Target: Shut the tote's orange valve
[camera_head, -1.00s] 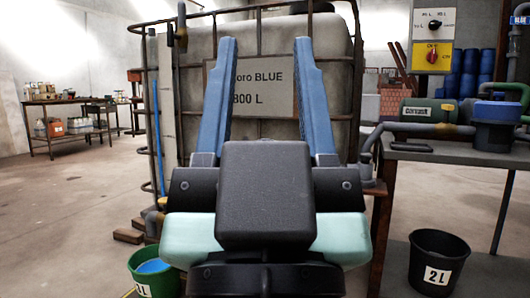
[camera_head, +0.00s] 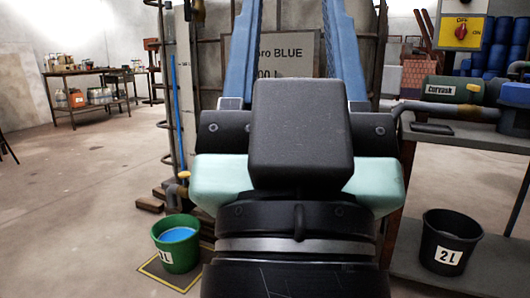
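The tote (camera_head: 379,60) is a large pale container in a metal frame, behind my gripper. Its grey label (camera_head: 302,51) partly shows "oro BLUE". A small orange-yellow part (camera_head: 183,175), which looks like the valve, sits at the tote's lower left, above a green bucket (camera_head: 177,260) holding blue liquid. It is too small to tell its handle position. My gripper (camera_head: 290,22) points away from me, its two blue fingers wide apart and nothing seen held between them. The fingertips run out of the top of the picture. The valve is left of and below the fingers, apart from them.
The green bucket stands on a yellow-edged floor mat (camera_head: 151,271). Wooden blocks (camera_head: 150,204) lie by the tote's base. At right are a bench (camera_head: 470,139) with a green pump (camera_head: 453,89) and a black bucket (camera_head: 449,243). Floor at left is open.

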